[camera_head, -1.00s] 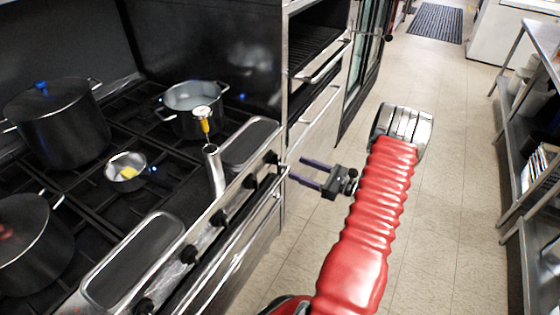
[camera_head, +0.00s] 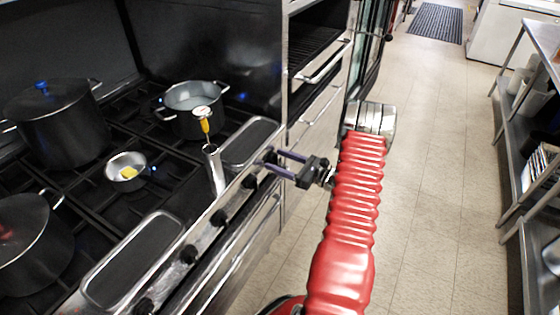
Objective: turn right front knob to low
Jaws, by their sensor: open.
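The stove's front panel (camera_head: 205,228) carries a row of black knobs. The farthest knob (camera_head: 270,157), at the panel's right end as seen from the stove's front, is partly hidden by my fingers. The knob before it (camera_head: 250,182) is in clear view. My gripper (camera_head: 268,158) is open, with its two purple-grey fingers pointing left at the farthest knob. The fingertips appear to lie on either side of that knob; I cannot tell whether they touch it. The knob's pointer setting is too small to read.
A grey pot (camera_head: 192,108) with a yellow-handled utensil, a small pan (camera_head: 126,171) and a large lidded pot (camera_head: 58,125) stand on the burners. Oven racks (camera_head: 318,50) are behind. The tiled floor (camera_head: 440,180) to the right is clear.

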